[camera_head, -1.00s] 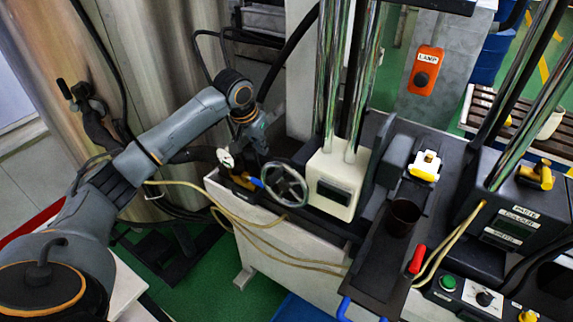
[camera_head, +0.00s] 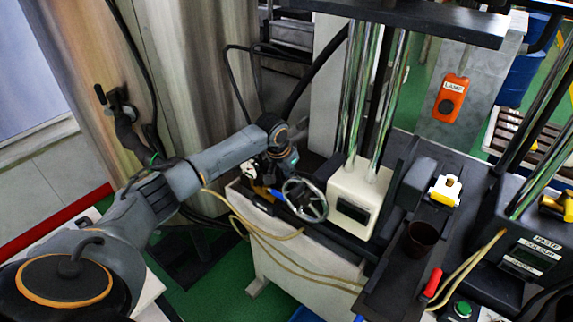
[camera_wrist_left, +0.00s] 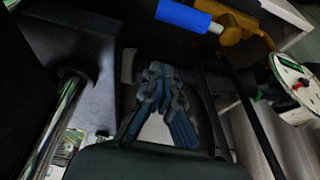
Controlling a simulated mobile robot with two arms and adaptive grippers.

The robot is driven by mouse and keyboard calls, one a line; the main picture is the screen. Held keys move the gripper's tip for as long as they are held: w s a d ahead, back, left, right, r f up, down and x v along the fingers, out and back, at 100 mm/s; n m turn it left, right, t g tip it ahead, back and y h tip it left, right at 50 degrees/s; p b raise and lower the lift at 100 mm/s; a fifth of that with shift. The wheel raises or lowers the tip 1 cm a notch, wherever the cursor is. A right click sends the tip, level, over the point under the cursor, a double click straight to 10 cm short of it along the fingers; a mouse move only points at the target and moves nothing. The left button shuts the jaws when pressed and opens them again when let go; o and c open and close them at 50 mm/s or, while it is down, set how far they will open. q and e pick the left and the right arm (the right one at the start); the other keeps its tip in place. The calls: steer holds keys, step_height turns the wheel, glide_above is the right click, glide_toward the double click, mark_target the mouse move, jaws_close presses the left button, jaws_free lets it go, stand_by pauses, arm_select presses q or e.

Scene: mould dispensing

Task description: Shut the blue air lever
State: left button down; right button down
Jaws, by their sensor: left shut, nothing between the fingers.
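The blue air lever (camera_wrist_left: 184,15) is a short blue grip at the top of the left wrist view, joined to a brass-coloured valve (camera_wrist_left: 243,32). In the head view the blue lever (camera_head: 276,195) is a small patch between the valve and the handwheel, partly hidden. My left gripper (camera_wrist_left: 158,75) is shut and empty, below the lever in the left wrist view and apart from it. In the head view my left gripper (camera_head: 286,160) is above the lever area; its fingertips are hard to make out. My right gripper is not in view.
A round gauge (camera_wrist_left: 292,74) sits beside the valve. A spoked handwheel (camera_head: 305,200) and a cream housing (camera_head: 355,198) with steel columns stand right of my left gripper. Yellow hoses (camera_head: 270,235) hang in front. A dark cup (camera_head: 421,238) stands farther right.

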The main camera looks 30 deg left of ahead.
mark_target(275, 195)
arm_select(q)
steer(key=s, duration=0.1)
steer(key=s+f+p, duration=0.1)
steer(key=s+p, duration=0.1)
steer(key=shift+s+a+f, duration=0.15)
steer(key=shift+s+f, duration=0.1)
steer(key=shift+s, duration=0.1)
